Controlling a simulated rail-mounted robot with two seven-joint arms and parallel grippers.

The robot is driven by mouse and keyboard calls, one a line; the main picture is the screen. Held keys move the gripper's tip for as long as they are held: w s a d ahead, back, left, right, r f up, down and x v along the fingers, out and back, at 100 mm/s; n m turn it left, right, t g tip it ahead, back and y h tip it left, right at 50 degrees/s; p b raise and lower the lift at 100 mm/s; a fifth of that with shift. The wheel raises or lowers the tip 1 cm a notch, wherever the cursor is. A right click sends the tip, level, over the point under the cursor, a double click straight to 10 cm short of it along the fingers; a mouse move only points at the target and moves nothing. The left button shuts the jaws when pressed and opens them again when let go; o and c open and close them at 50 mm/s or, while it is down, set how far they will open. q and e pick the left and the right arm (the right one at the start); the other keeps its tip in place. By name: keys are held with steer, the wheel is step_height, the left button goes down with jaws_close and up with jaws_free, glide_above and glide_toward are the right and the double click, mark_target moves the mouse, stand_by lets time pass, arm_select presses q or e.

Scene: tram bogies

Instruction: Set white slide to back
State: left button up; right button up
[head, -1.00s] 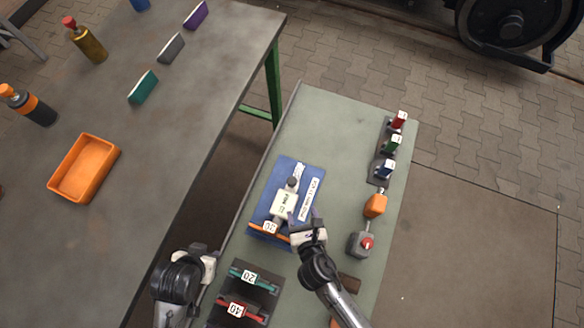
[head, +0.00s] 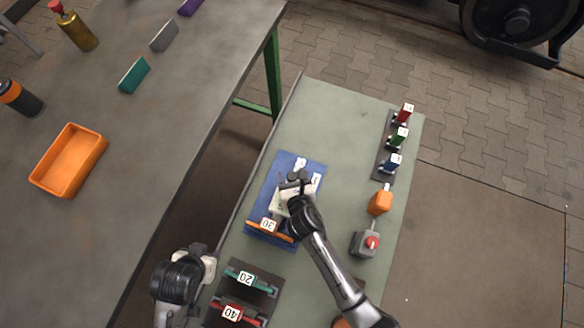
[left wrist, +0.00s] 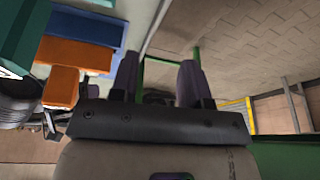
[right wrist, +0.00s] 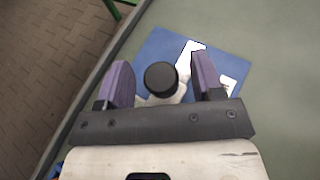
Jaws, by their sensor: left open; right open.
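The blue board (head: 263,199) lies on the green-grey table and carries the white slide (head: 283,208), partly hidden by my right gripper (head: 296,180). In the right wrist view a round dark knob (right wrist: 161,78) stands between the open fingers of my right gripper (right wrist: 162,82), with a white part beneath it and the blue board (right wrist: 222,62) behind. I cannot tell whether the fingers touch the knob. My left gripper (head: 208,264) is open and empty beside the table's left edge, away from the board.
An orange bar marked 30 (head: 270,231) crosses the board's near end. Teal 20 (head: 250,279) and red 40 (head: 238,313) bars are nearer. A red-button box (head: 365,243), orange block (head: 380,202) and several coloured switches line the right side. The table's far part is clear.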

steer(key=shift+w+a+f, duration=0.1)
steer(key=shift+w, duration=0.05)
jaws_close()
stand_by(0.6)
